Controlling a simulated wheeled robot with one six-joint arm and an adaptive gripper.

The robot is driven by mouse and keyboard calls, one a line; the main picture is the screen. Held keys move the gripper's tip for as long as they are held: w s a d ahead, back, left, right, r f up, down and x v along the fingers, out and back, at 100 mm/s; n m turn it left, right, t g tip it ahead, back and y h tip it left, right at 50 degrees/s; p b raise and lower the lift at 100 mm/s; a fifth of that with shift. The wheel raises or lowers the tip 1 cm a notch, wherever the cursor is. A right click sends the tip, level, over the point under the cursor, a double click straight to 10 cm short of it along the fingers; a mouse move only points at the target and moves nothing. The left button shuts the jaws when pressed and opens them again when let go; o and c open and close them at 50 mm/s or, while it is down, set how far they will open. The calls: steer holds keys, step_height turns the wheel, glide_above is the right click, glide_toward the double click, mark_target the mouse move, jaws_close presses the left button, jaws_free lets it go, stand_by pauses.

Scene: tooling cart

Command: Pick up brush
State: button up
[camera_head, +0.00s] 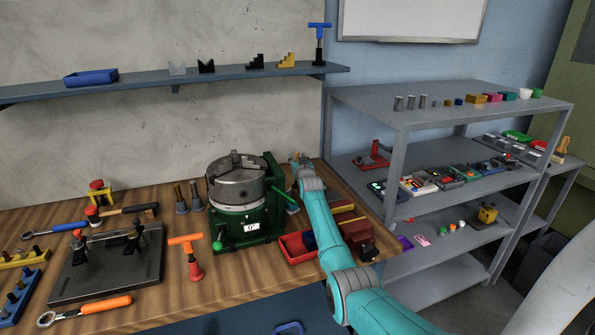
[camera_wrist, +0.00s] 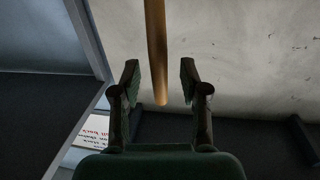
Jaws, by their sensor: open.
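A long tan wooden handle (camera_wrist: 156,50) shows in the wrist view, coming in from the top edge, its rounded end between the fingers. It looks like a brush handle, but no bristles show. My gripper (camera_wrist: 160,82) is open, one finger on each side of the handle with gaps visible; depth is hard to tell. In the head view my gripper (camera_head: 299,160) is small, behind the bench's right end beside the green chuck unit, and the handle is not clearly visible there. A tan brush-like thing (camera_head: 562,147) stands on the far right shelf.
The green rotary chuck (camera_head: 236,182) stands close left of my arm. A red tray (camera_head: 298,246) lies on the wooden bench (camera_head: 150,297) beside my arm. The grey shelving rack (camera_head: 400,150) is to the right. A wall shelf (camera_head: 215,80) runs above.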

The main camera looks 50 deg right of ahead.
jaws_close()
steer(key=shift+r, duration=0.1)
